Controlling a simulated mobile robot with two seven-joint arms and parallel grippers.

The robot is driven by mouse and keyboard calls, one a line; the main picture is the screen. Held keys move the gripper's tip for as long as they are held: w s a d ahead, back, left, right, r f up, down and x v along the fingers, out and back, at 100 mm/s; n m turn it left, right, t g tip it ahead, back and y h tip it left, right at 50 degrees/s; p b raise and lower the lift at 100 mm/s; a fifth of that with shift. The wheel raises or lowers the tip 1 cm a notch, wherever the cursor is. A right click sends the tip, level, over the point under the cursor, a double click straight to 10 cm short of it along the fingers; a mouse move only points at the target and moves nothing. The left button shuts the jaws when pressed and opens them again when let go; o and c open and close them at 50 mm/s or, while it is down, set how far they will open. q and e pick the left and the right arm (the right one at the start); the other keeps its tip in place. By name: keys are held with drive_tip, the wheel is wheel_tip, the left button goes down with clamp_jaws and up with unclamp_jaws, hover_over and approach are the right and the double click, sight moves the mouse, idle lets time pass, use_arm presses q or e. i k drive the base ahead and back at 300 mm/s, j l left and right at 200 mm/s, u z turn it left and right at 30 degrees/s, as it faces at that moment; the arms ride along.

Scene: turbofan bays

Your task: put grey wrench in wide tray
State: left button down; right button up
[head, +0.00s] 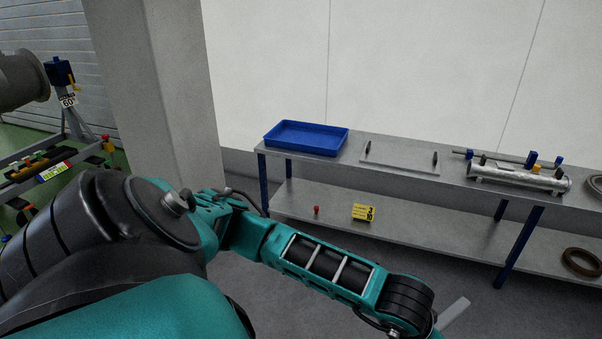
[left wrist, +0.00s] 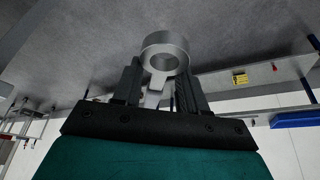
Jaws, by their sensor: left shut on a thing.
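The wide tray is a blue, shallow, rectangular tray (head: 322,147) at the left end of the grey bench top in the head view. Part of it shows at the right edge of the left wrist view (left wrist: 295,119). My left gripper (left wrist: 160,90) is shut on the grey wrench (left wrist: 150,45), whose ring end sticks out beyond the fingers in the left wrist view. In the head view a grey bar of the wrench (head: 455,312) shows at the bottom, well apart from the tray; the gripper itself is hidden there. My right gripper is not in view.
The bench (head: 400,178) also holds a flat plate with two dark pegs (head: 400,158) and a metal cylinder (head: 520,177). Its lower shelf has a yellow box (head: 363,212), a small red item (head: 317,210) and a brown ring (head: 580,262). A pillar (head: 160,90) stands left.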

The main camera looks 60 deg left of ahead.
sight(302, 139)
drive_tip(key=i+j+u, duration=0.4)
drive_tip(key=i+j, duration=0.7)
drive_tip(key=j, duration=0.6)
drive_tip(key=i+j+u, duration=0.4)
drive_tip(key=i+j, duration=0.95)
